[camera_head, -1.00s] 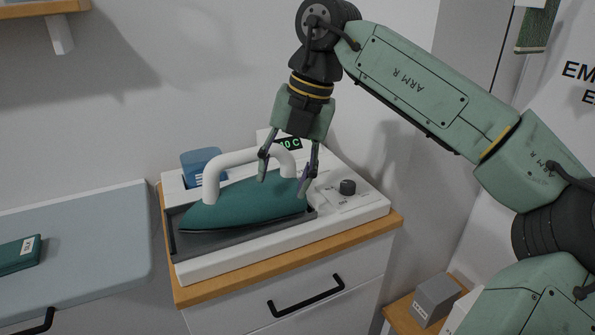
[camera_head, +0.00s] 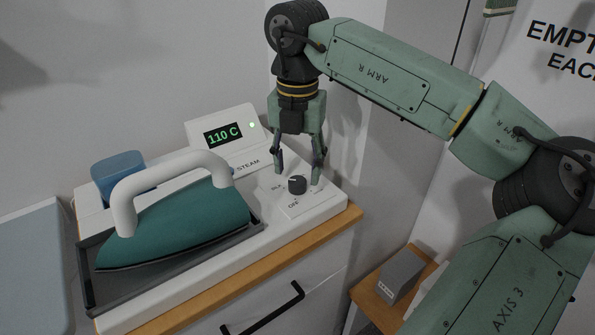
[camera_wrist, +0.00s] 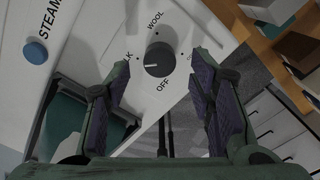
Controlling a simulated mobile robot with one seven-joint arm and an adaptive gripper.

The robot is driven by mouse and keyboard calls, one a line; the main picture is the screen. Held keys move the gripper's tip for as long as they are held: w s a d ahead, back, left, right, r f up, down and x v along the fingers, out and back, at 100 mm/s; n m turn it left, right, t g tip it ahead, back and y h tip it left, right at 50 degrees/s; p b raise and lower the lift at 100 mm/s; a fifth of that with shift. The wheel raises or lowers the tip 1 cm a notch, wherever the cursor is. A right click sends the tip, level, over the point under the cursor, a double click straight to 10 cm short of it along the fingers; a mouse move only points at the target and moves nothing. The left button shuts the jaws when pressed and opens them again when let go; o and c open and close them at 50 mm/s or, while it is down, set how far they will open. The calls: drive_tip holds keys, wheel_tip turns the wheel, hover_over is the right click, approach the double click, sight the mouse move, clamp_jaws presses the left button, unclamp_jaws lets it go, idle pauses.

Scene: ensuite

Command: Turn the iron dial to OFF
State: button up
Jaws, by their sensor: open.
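The iron dial (camera_head: 297,184) is a dark round knob on the white panel at the right end of the iron's station. It also shows in the wrist view (camera_wrist: 159,60), with its white mark pointing left, close to a label ending in K. WOOL is printed above it and OFF below it there; a label on the right is partly hidden. My gripper (camera_head: 298,176) is open above the panel, its fingers on either side of the dial. In the wrist view the fingers (camera_wrist: 159,64) flank the dial with visible gaps.
The teal iron (camera_head: 185,222) with a white handle rests in a grey tray left of the dial. A display (camera_head: 222,134) behind reads 110 C, with a green light. A blue STEAM button (camera_wrist: 36,53) lies left of the dial. A grey box (camera_head: 402,273) stands lower right.

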sight(297, 180)
drive_tip(key=shift+f, duration=1.6)
drive_tip(key=c, duration=1.2)
drive_tip(key=shift+o, duration=0.2)
